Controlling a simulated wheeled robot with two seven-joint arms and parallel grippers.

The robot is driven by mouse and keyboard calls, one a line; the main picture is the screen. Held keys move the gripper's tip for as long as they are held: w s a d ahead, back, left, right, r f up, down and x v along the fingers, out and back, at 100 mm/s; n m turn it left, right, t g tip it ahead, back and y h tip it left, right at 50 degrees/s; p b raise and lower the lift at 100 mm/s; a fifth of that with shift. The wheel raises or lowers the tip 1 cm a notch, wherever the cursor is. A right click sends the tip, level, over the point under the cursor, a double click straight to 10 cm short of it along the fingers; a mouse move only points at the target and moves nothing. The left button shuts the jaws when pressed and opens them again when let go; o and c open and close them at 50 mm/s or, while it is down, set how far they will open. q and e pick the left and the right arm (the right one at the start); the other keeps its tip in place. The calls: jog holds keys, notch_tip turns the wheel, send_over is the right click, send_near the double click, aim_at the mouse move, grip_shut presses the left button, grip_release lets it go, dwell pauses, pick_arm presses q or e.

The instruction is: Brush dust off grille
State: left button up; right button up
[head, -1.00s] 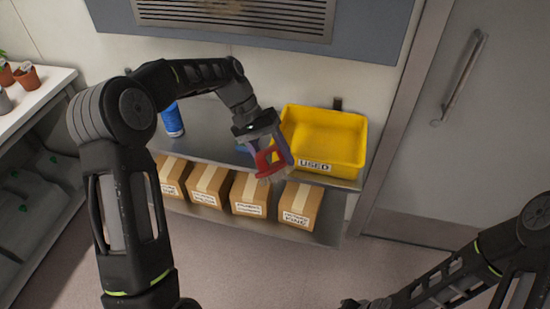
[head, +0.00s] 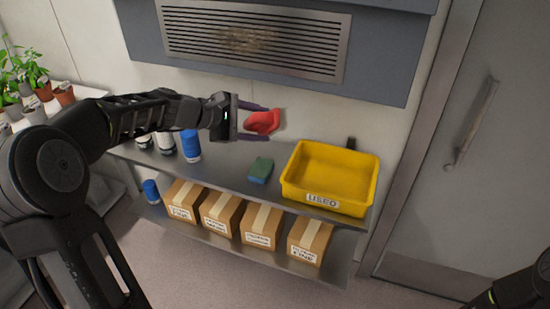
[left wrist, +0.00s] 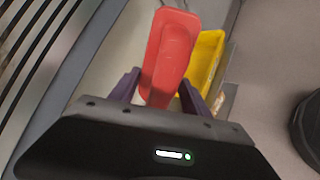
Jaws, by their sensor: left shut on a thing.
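The grille (head: 252,38) is a slatted metal panel on the wall at the top of the head view, with a brown dusty patch (head: 246,40) at its middle. Its slats also show at the left of the left wrist view (left wrist: 28,45). My left gripper (head: 262,122) is shut on a red brush (head: 263,122), held below the grille and apart from it, above the shelf. In the left wrist view the red brush (left wrist: 170,52) stands between the purple fingers. Its bristles are not clearly seen. My right gripper is out of view; only part of that arm shows at bottom right.
A yellow bin labelled USED (head: 333,178) stands on the upper shelf (head: 225,178). A green and blue sponge (head: 260,170) and blue and white bottles (head: 190,146) are beside it. Boxes (head: 262,227) fill the lower shelf. A door (head: 470,150) is at right, potted plants (head: 30,75) at left.

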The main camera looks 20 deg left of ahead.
pick_arm(q)
jog(key=s+a+r+n+t+y, duration=0.2)
jog(key=a+r+n+t+y, duration=0.2)
jog(key=a+r+n+y, duration=0.7)
jog(key=a+r+y, duration=0.1)
jog(key=a+r, duration=0.3)
jog(key=a, duration=0.4)
jog(key=shift+s+a+r+n+t, duration=0.15)
jog(key=shift+r+n+t, duration=0.2)
jog(key=shift+n+t, duration=0.05)
jog(key=shift+w+p, duration=1.1)
jog(key=shift+w, duration=1.9)
jog(key=shift+w+p, duration=0.4)
jog(key=shift+w, duration=0.55)
